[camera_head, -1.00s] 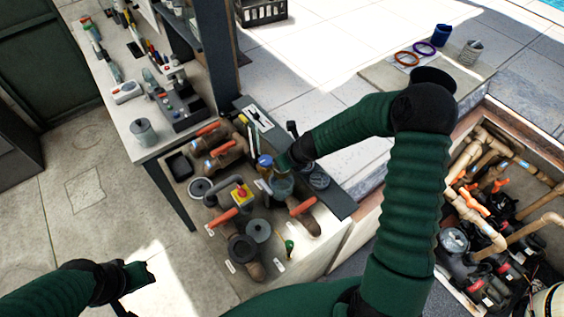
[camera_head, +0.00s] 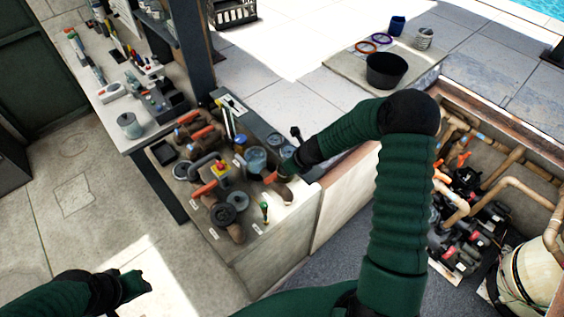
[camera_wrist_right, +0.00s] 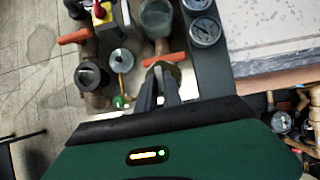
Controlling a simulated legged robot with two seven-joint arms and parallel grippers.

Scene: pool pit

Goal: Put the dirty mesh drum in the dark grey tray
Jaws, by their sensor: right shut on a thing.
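My right gripper (camera_head: 287,162) is over the right side of the crowded pump bench, beside an orange valve handle and a clear jar (camera_head: 256,158). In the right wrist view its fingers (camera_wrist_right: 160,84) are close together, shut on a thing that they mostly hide. A brownish rounded shape (camera_wrist_right: 172,69) shows at the fingertips; I cannot tell whether it is the mesh drum or a pipe fitting behind. A small dark tray (camera_head: 164,152) lies at the bench's left corner. My left gripper (camera_head: 142,283) hangs at lower left, its jaws unclear.
Brown pipes with orange handles and round fittings fill the bench. A green-topped upright (camera_head: 264,210) stands near its front edge. Behind, a slab holds a black bucket (camera_head: 386,70), a blue cup (camera_head: 397,25) and a grey ribbed cylinder (camera_head: 424,38). A pipe pit lies right.

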